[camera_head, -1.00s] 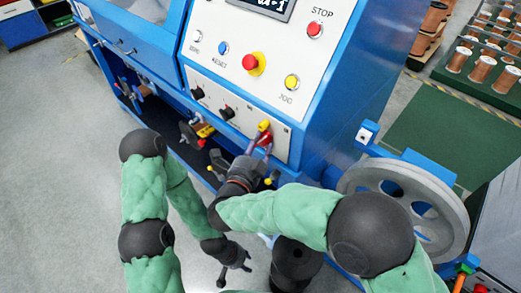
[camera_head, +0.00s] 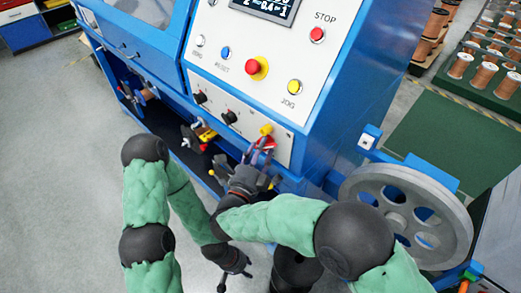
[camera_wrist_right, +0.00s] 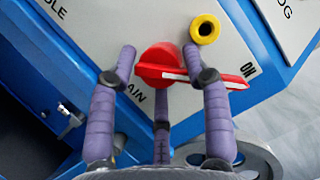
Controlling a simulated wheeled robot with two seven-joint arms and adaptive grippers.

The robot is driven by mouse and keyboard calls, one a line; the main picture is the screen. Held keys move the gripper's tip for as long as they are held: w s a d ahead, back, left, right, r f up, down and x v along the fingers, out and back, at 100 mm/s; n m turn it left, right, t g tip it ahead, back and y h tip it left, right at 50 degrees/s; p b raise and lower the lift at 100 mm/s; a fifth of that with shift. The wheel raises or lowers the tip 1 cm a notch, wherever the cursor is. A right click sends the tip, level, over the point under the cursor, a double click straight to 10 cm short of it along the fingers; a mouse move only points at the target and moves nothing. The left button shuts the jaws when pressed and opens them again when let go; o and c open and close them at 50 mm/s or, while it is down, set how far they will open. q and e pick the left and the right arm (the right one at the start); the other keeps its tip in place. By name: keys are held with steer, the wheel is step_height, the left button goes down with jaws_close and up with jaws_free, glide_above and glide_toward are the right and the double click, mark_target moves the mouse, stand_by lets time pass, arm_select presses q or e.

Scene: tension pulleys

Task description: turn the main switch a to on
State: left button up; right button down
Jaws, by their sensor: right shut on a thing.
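The main switch (camera_wrist_right: 158,65) is a red knob with a flat red handle on the machine's lower panel. In the right wrist view the handle points right, its end close to the ON label (camera_wrist_right: 248,70). The switch also shows in the head view (camera_head: 268,143), partly hidden by my right gripper. My right gripper (camera_wrist_right: 165,78) has purple fingers around the knob and is shut on the switch; one finger crosses the handle. In the head view, my right gripper (camera_head: 262,158) is at the panel's lower right. My left gripper (camera_head: 233,276) hangs low over the floor, apart from the machine, its fingers spread and empty.
A yellow ring-shaped part (camera_wrist_right: 205,29) sits just above the switch. Black knobs (camera_head: 230,117) are left of it, and a red-and-yellow button (camera_head: 257,68) is on the panel above. A grey handwheel (camera_head: 412,212) stands at the right. Floor at the left is clear.

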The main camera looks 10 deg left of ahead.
steer(key=shift+w+a+r, duration=0.1)
steer(key=shift+r, duration=0.05)
steer(key=c, duration=0.9)
jaws_free()
steer(key=shift+o, duration=0.8)
steer(key=shift+w, duration=0.1)
steer(key=v, duration=0.8)
